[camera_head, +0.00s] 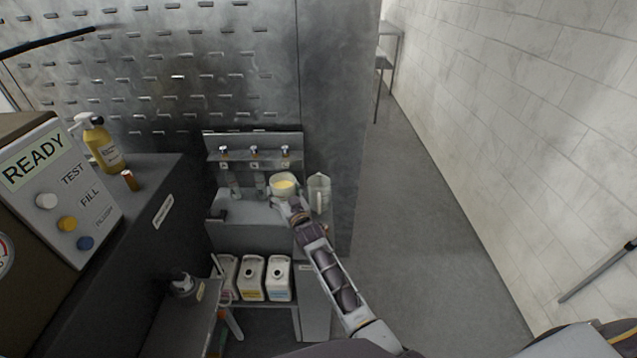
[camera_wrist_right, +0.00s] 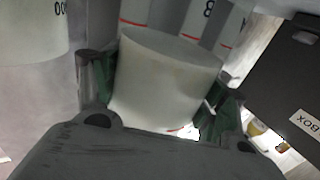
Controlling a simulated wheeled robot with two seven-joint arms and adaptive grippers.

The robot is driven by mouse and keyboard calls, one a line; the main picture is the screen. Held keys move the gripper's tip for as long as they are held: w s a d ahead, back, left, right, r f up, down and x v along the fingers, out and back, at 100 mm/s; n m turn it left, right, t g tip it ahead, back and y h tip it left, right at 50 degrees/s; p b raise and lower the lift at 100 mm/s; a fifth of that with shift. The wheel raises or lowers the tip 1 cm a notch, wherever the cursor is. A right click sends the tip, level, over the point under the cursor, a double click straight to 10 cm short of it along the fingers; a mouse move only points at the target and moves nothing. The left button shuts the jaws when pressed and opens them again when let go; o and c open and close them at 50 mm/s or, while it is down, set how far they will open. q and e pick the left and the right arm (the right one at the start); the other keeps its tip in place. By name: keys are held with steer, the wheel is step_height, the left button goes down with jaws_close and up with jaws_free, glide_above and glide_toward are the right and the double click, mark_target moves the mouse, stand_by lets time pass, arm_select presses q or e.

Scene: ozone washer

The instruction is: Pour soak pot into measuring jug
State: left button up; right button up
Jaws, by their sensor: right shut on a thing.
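The soak pot (camera_head: 284,187) is a small pale pot with yellow contents, in the head view above the shelf unit. My right gripper (camera_head: 288,204) is shut on it. In the right wrist view the pot (camera_wrist_right: 168,78) sits between the green-padded fingers of the gripper (camera_wrist_right: 160,95), slightly tilted in the picture. The measuring jug (camera_head: 319,192) is a clear upright jug just right of the pot on the shelf. Part of a pale vessel with printed digits, likely the jug (camera_wrist_right: 30,35), shows at the upper left of the wrist view. My left gripper is not in view.
Glass bottles (camera_head: 234,186) stand left of the pot, below a rack (camera_head: 254,150) of small bottles. White jugs (camera_head: 252,277) stand on the lower shelf. A READY control box (camera_head: 75,190) and yellow spray bottle (camera_head: 103,146) are at left.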

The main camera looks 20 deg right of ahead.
mark_target(291, 177)
steer(key=shift+d, duration=0.1)
steer(key=shift+w+d+f+m+b, duration=0.1)
steer(key=shift+d+f+m+b, duration=0.3)
steer(key=shift+m, duration=0.5)
steer(key=shift+d+r+m+p, duration=0.25)
steer(key=shift+r+m+p, duration=0.05)
steer(key=shift+r+m, duration=0.2)
steer(key=shift+d+r+m, duration=0.15)
steer(key=shift+d+m, duration=0.15)
steer(key=shift+m, duration=0.2)
steer(key=r+p, duration=0.1)
steer(key=r, duration=0.1)
steer(key=r+p, duration=0.1)
steer(key=shift+w+d+r+m+p, duration=0.15)
steer(key=shift+d+r+m+p, duration=0.15)
steer(key=shift+m, duration=0.1)
steer(key=shift+r, duration=0.15)
steer(key=shift+d+r+m, duration=0.2)
steer(key=shift+r+m, duration=0.1)
steer(key=shift+r, duration=0.1)
steer(key=shift+r+p, duration=0.45)
steer(key=shift+p, duration=0.1)
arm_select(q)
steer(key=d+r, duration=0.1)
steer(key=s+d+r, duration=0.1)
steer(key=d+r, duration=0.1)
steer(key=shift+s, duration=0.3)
arm_select(e)
steer(key=shift+d+m, duration=0.1)
steer(key=shift+m, duration=0.2)
